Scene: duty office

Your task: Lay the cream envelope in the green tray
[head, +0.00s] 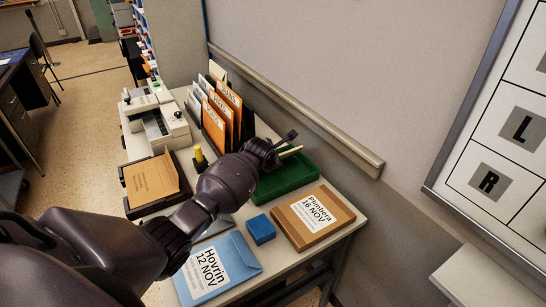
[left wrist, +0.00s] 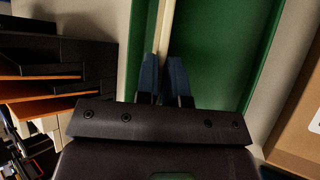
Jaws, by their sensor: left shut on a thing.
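The green tray (head: 296,183) stands on the table by the wall in the head view. It fills much of the left wrist view (left wrist: 232,60), where its floor looks bare. My left gripper (head: 286,147) is over the tray's wall-side part, shut on the cream envelope (head: 291,153). In the left wrist view the envelope shows as a thin, edge-on cream strip (left wrist: 165,28) between the blue fingertips (left wrist: 163,70), in front of the tray. I cannot tell whether it touches the tray. My arm hides part of the tray in the head view. My right gripper is out of view.
A brown parcel (head: 337,232) and a small blue block (head: 261,229) lie in front of the tray. A blue parcel (head: 238,270) lies at the near edge. A rack of orange folders (head: 222,113), a yellow-topped object (head: 199,157) and a dark tray (head: 128,183) stand left.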

